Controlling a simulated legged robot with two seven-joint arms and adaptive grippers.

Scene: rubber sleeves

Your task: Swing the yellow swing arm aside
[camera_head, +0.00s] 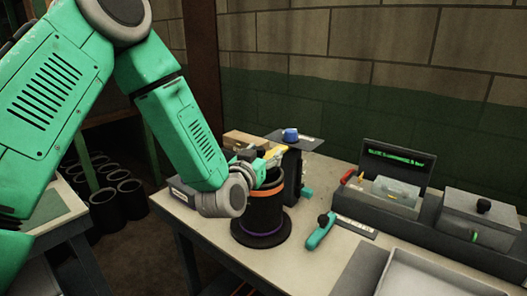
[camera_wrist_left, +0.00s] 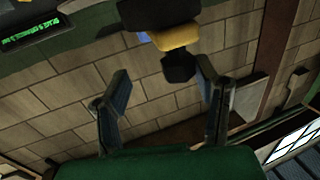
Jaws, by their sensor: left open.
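The yellow swing arm (camera_head: 277,152) shows as a small yellow piece beside a dark post, above the black cylinder's rim. In the left wrist view a yellow part (camera_wrist_left: 178,38) with a black knob (camera_wrist_left: 178,68) hanging from it shows at the top centre. My left gripper (camera_head: 262,163) is at the swing arm in the head view, partly hidden by my own wrist. In the left wrist view its two fingers (camera_wrist_left: 163,72) are spread apart. The knob appears between the fingertips, nearer the right finger; contact cannot be told. My right gripper is out of view.
A black cylinder (camera_head: 263,212) with an orange ring stands below the gripper. A blue knob (camera_head: 291,135) tops the dark post. A teal-handled tool (camera_head: 320,231) lies to the right. A grey fixture (camera_head: 440,232) and an open tray (camera_head: 432,279) fill the right side.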

